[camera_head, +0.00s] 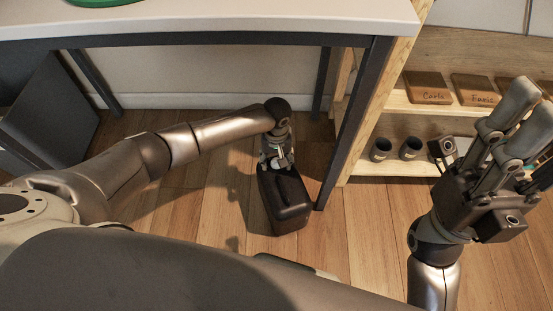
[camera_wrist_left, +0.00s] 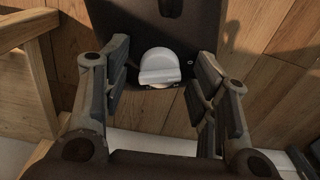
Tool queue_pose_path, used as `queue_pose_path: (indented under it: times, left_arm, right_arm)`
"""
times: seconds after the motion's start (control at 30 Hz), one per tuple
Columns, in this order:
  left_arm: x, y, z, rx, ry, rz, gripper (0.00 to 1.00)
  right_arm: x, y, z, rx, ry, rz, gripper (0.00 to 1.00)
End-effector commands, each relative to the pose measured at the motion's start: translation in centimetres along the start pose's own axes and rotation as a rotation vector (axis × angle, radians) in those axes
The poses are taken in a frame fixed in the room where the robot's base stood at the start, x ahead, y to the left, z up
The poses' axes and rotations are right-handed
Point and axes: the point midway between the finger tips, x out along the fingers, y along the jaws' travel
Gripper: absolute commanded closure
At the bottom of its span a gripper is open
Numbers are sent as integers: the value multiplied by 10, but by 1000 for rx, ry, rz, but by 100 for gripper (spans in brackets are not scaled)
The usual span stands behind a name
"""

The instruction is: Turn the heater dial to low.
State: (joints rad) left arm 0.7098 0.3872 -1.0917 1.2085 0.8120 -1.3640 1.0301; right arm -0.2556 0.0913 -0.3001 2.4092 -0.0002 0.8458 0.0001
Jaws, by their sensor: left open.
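The heater (camera_head: 291,205) is a small dark box with a handle on top, standing on the wooden floor beside a table leg. Its pale, rounded dial (camera_wrist_left: 160,67) shows in the left wrist view on the dark heater body (camera_wrist_left: 155,20). My left gripper (camera_head: 280,161) is at the heater's far end, pointing down at the dial. In the left wrist view its open fingers (camera_wrist_left: 160,82) stand on both sides of the dial, with a gap on each side. The dial's setting marks cannot be read. My right gripper (camera_head: 533,106) is raised at the right, open and empty.
A white-topped table (camera_head: 230,20) is above my left arm, its dark leg (camera_head: 352,125) just right of the heater. A wooden shelf (camera_head: 385,167) at the right holds dark cups (camera_head: 410,148) and name blocks (camera_head: 427,87). Floor in front of the heater is clear.

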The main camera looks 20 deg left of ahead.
Motion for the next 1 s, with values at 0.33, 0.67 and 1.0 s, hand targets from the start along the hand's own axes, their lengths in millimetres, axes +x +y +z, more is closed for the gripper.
queue_pose_path:
  times: [0.33,0.67,1.0]
  left_arm:
    - [0,0,0,0,0,0,78]
    - [-1,0,0,3,-1,0,93]
    - [-4,0,1,43,-3,0,93]
  right_arm:
    - [0,0,0,0,0,0,60]
    - [2,0,-1,1,2,0,60]
    - [-4,0,-3,6,-56,21,60]
